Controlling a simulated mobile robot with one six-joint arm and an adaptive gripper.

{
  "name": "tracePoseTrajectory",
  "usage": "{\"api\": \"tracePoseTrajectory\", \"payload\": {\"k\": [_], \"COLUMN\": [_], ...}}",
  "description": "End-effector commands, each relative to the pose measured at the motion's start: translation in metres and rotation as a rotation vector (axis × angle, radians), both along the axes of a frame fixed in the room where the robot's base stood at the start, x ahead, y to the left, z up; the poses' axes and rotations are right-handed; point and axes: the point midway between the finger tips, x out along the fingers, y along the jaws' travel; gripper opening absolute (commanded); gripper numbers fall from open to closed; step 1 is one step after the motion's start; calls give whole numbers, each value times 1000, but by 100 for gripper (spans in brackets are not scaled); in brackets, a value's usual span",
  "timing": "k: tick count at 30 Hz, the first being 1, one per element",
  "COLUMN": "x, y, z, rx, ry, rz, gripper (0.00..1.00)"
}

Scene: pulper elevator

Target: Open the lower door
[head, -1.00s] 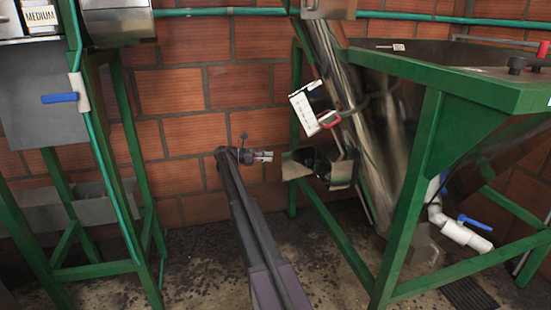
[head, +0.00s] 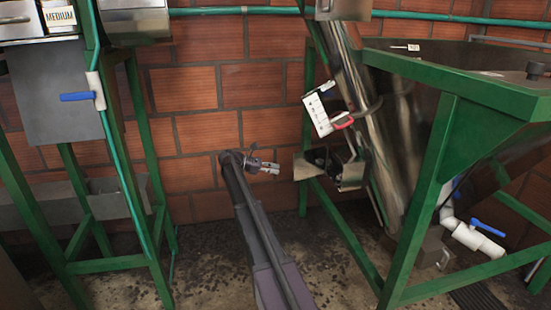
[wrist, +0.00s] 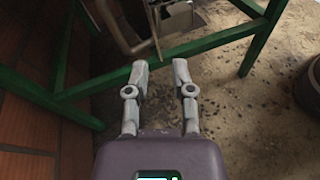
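The lower end of the slanted metal elevator tube has a small metal box with plates standing out and a dark opening (head: 322,158). I take its plate (head: 351,174) for the lower door, but I cannot tell for certain which plate is the door. In the wrist view the metal box (wrist: 128,18) and a plate (wrist: 174,17) show at the top edge, partly cut off. My gripper (head: 277,168) is just left of the box, apart from it. In the wrist view its fingers (wrist: 160,71) are spread with nothing between them.
A green frame (head: 345,235) stands under the elevator, and its bar (wrist: 190,45) crosses beyond my fingertips. A white box (head: 318,112) with a red handle is above. A brick wall (head: 200,130) lies behind. The floor (head: 190,285) is open left of my arm.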

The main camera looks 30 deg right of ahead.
Motion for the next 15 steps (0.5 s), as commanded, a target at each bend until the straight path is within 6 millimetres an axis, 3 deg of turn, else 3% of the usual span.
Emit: {"api": "tracePoseTrajectory", "payload": {"k": [1,8,15], "x": [-23,-89,-159], "y": [14,73,148], "z": [-3,-38,-69], "rx": [26,186,381], "ry": [-57,-380,-708], "rz": [11,7,-110], "gripper": [31,31,31]}}
